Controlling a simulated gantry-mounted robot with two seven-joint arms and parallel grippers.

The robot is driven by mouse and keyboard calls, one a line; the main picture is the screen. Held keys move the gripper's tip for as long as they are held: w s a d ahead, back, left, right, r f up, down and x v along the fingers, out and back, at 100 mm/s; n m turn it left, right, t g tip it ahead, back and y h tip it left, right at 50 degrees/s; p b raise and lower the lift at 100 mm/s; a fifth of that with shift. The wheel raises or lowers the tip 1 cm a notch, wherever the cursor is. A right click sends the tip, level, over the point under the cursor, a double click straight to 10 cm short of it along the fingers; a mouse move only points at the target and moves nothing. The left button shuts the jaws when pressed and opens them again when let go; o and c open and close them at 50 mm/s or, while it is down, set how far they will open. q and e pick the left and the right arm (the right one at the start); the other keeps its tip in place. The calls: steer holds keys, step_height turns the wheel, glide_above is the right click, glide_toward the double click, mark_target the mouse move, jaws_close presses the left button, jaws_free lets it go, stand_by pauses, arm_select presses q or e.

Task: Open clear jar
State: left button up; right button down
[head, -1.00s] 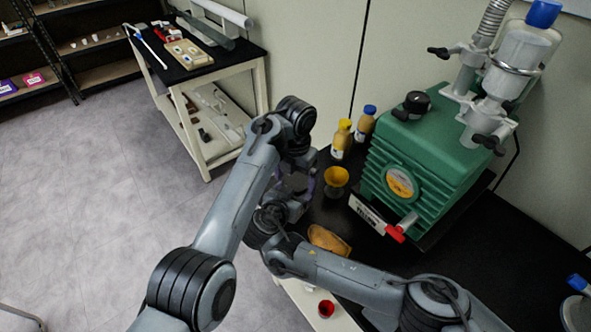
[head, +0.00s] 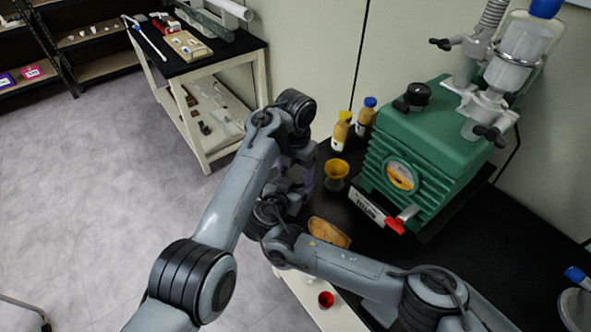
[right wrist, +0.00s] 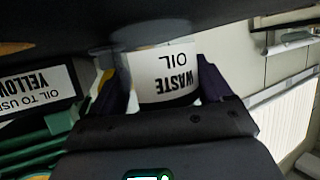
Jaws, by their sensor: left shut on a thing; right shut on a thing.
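The clear jar (right wrist: 165,66) shows in the right wrist view, with a white label reading "WASTE OIL", upside down in the picture. My right gripper (right wrist: 168,84) is shut on it, one dark finger on each side. The jar and lid cannot be made out in the head view behind my arms.
A yellow funnel cup (head: 336,172), two brown bottles (head: 342,131) and a green pump (head: 430,150) stand on the black bench right of my grippers.

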arm_select(q)
steer(key=n, duration=0.6)
steer(key=o, duration=1.2)
steer(key=shift+r, duration=0.15)
steer(key=shift+r, duration=2.15)
arm_select(e)
jaws_free()
